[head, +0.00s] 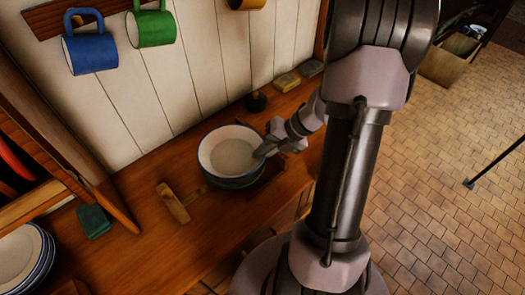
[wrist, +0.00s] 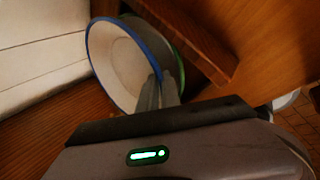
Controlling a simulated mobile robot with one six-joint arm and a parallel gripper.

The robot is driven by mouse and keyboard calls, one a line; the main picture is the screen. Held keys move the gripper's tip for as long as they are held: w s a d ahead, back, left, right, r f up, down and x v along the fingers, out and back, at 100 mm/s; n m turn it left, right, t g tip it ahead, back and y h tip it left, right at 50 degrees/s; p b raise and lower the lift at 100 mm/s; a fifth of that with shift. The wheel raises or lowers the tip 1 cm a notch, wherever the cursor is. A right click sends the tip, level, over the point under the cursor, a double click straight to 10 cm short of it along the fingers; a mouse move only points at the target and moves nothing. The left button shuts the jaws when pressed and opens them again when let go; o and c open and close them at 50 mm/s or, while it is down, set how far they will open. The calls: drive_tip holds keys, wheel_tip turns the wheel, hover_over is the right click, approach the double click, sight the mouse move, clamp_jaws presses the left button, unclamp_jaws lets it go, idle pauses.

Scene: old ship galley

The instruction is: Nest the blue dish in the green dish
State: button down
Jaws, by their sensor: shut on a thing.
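The blue dish (head: 231,144), white inside with a blue rim, sits in or just over the green dish (head: 236,184) on the wooden counter. Only a green edge of the lower dish shows beneath it. My gripper (head: 264,152) is shut on the blue dish's right rim. In the wrist view, the fingers (wrist: 159,92) pinch the rim of the blue dish (wrist: 112,62), and a strip of the green dish (wrist: 180,62) shows just behind it. I cannot tell whether the blue dish rests fully on the green one.
A wooden brush-like block (head: 173,203) lies left of the dishes, and a dark green cloth (head: 94,221) lies farther left. A plate stack (head: 24,256) stands at lower left. Blue (head: 90,50) and green (head: 151,27) mugs hang above. A dark knobbed item (head: 257,101) stands behind.

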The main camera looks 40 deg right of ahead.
drive_tip(key=shift+f+b, duration=0.6)
drive_tip(key=shift+f, duration=0.45)
idle(1.2)
drive_tip(key=c, duration=1.5)
unclamp_jaws()
wheel_tip(320, 180, up, 8)
drive_tip(key=p, duration=0.8)
drive_tip(key=shift+r, duration=0.15)
